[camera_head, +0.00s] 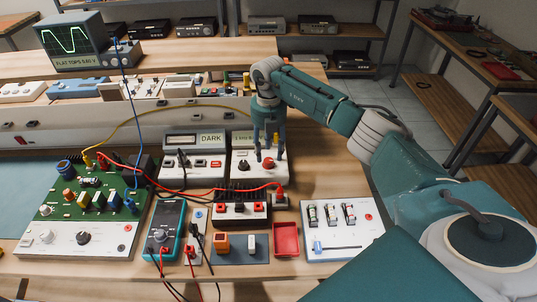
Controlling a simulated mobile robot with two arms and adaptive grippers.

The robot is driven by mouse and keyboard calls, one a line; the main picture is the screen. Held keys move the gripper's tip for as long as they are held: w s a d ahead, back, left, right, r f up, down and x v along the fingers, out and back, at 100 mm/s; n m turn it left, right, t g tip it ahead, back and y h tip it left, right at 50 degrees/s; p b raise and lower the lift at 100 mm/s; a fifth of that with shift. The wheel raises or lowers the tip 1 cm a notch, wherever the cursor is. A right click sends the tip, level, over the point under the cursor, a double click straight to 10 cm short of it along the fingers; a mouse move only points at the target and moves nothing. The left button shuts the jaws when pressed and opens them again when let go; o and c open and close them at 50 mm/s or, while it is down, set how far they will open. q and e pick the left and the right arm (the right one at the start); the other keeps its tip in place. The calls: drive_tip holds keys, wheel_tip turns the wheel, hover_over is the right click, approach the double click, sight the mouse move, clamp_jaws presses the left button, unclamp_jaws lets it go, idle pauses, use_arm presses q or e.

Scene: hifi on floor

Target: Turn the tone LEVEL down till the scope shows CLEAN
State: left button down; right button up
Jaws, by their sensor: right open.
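The scope (72,42) stands at the back left. Its screen shows a green wave with flattened top and bottom, and the label below reads "FLAT TOPS" with a small voltage figure. A white box (239,181) with a small lit display, which looks like the tone source, stands right of centre. It has a black knob (243,166) and a red knob or cap (268,163); their lettering is too small to read. My right gripper (269,156) points down over this box, open, its fingertips around or just above the red part. Contact cannot be told. My left gripper is out of view.
A white box reading "DARK" (211,138) stands close on the left. A green circuit board (85,205), a teal meter (162,230) and a red tray (286,239) lie in front. Yellow (150,112) and red (225,188) leads cross near the gripper.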

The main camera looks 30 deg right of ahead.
sight(269, 160)
wheel_tip(269, 160, down, 3)
drive_tip(key=shift+f, duration=0.2)
clamp_jaws()
drive_tip(key=shift+n, duration=0.3)
